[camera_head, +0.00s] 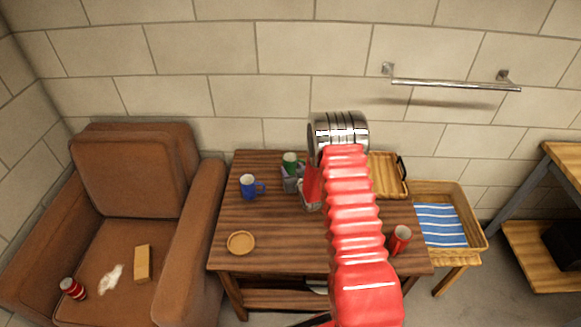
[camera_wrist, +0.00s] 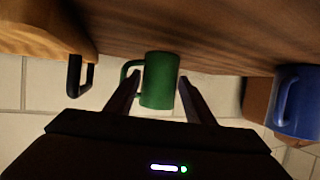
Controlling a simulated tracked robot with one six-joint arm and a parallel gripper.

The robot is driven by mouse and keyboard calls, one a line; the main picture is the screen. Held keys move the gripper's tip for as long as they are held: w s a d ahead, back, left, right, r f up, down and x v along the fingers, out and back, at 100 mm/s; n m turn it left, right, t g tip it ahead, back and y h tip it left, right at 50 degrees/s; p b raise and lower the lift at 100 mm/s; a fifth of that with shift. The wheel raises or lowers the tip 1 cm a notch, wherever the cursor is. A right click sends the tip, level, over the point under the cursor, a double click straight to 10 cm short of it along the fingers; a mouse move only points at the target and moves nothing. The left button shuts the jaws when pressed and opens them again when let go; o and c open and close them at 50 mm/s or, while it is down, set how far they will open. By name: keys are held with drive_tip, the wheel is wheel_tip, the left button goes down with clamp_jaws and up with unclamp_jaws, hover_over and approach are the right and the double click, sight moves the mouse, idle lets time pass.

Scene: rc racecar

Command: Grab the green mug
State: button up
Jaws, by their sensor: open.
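The green mug (camera_head: 290,160) stands on the wooden table (camera_head: 245,215) towards the back, partly hidden by a grey part in front of it. In the wrist view the green mug (camera_wrist: 160,82) appears upside down, its handle on the left. My gripper (camera_wrist: 159,78) is open, with one finger on each side of the mug's body. The left fingertip is close to the handle; I cannot tell whether it touches. In the head view my red arm crosses the table and hides part of it.
A blue mug (camera_head: 248,186) stands left of the green mug, and also shows in the wrist view (camera_wrist: 298,100). A wooden tray (camera_head: 386,176) with a black handle lies right. A round coaster (camera_head: 241,243) and a red cup (camera_head: 400,239) are nearer the front.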

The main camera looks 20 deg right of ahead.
sight(292, 169)
drive_tip(key=shift+x, duration=2.05)
drive_tip(key=shift+c, duration=0.3)
drive_tip(key=shift+r, duration=0.1)
drive_tip(key=c, duration=0.8)
drive_tip(key=shift+r, duration=0.1)
drive_tip(key=shift+r, duration=4.9)
